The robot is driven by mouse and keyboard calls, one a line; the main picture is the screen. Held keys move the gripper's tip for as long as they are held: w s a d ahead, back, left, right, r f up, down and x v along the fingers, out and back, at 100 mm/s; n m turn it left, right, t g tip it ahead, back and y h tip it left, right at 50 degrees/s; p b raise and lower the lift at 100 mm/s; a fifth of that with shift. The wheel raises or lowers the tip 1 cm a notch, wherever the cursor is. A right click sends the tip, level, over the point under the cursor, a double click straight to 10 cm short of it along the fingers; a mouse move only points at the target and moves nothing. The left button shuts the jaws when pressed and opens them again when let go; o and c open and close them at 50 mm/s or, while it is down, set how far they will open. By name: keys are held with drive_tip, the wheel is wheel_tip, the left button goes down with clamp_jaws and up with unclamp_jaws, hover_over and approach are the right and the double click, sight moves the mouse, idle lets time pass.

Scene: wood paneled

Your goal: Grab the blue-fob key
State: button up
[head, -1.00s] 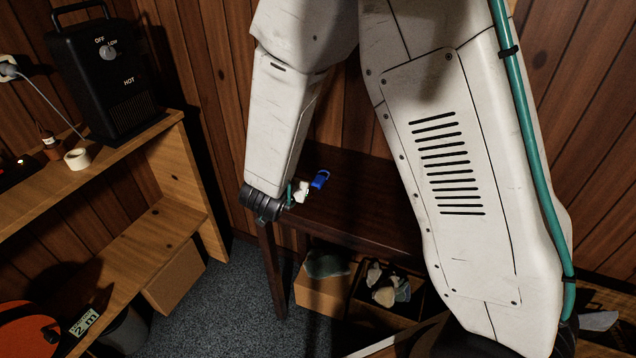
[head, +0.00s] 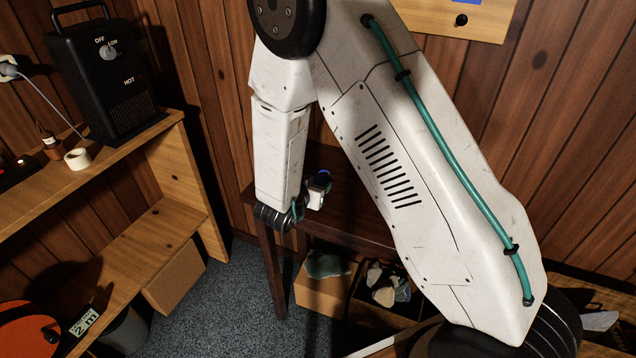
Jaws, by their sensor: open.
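The blue fob (head: 324,173) lies on the dark wooden table near its left end. Only a small patch of blue shows in the head view, at the far edge of my gripper. The key itself cannot be made out. My gripper (head: 322,182) is open, small and partly hidden by its own white wrist part. It is over or right beside the fob; I cannot tell whether the fob is between the fingers or whether they touch it.
The dark table (head: 352,218) is partly hidden behind my arm. Below it stand a cardboard box (head: 318,294) and a bin of stones (head: 385,290). A wooden shelf (head: 110,150) with a black heater (head: 108,75) stands at the left. A panelled wall is close behind.

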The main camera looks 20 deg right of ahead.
drive_tip(key=c, duration=1)
drive_tip(key=shift+c, duration=0.2)
drive_tip(key=shift+r, duration=0.15)
